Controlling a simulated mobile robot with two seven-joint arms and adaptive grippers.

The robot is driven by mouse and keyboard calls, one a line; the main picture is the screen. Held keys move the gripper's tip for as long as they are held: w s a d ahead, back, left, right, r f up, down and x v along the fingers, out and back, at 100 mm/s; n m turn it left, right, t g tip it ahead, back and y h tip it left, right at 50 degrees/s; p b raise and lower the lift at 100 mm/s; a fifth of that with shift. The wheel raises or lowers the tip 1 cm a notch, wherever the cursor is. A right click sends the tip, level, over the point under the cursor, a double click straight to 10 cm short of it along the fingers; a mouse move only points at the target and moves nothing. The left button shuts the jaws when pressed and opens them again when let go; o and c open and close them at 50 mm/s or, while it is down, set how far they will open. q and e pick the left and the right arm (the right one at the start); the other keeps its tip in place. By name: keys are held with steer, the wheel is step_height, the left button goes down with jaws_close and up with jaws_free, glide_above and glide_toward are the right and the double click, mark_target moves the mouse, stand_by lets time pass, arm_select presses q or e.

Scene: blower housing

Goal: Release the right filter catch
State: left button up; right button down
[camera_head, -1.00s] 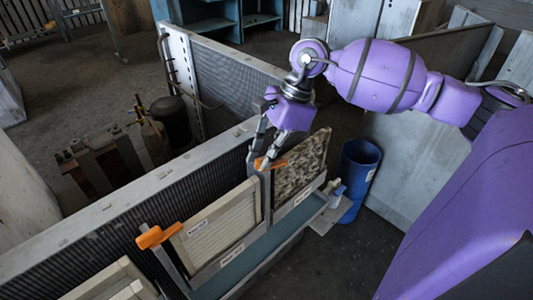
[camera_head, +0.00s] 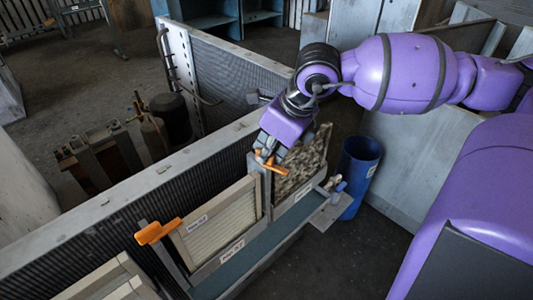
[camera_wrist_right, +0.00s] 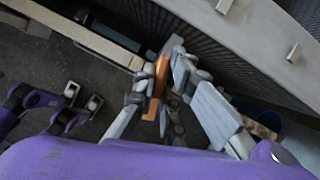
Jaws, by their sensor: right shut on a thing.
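The right filter catch is an orange lever (camera_head: 274,167) on top of the post between two filter panels. My right gripper (camera_head: 269,153) reaches down over the post and is shut on it. In the right wrist view, the orange lever (camera_wrist_right: 158,88) lies between the fingers (camera_wrist_right: 162,85), which partly hide it. The lever slants down to the right in the head view. A mottled, dirty filter panel (camera_head: 301,163) stands right of the post, partly behind my gripper. A pale slatted panel (camera_head: 222,222) stands left of it.
Another orange catch (camera_head: 157,231) sits on the left post. The long grey housing wall (camera_head: 120,203) runs behind the panels. A small shelf (camera_head: 326,209) with little objects and a blue barrel (camera_head: 358,172) stand at right. Open floor lies in front of the housing.

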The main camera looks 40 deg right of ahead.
steer(key=shift+a+f+m+h+b, duration=0.15)
steer(key=shift+m+h+b, duration=0.35)
steer(key=shift+m+b, duration=0.6)
steer(key=shift+m, duration=0.4)
steer(key=shift+m, duration=0.3)
steer(key=c, duration=1.8)
jaws_free()
steer(key=shift+r, duration=0.2)
steer(key=v, duration=1.2)
steer(key=shift+s+a+f, duration=0.1)
steer(key=shift+s+a, duration=0.05)
steer(key=shift+s, duration=0.05)
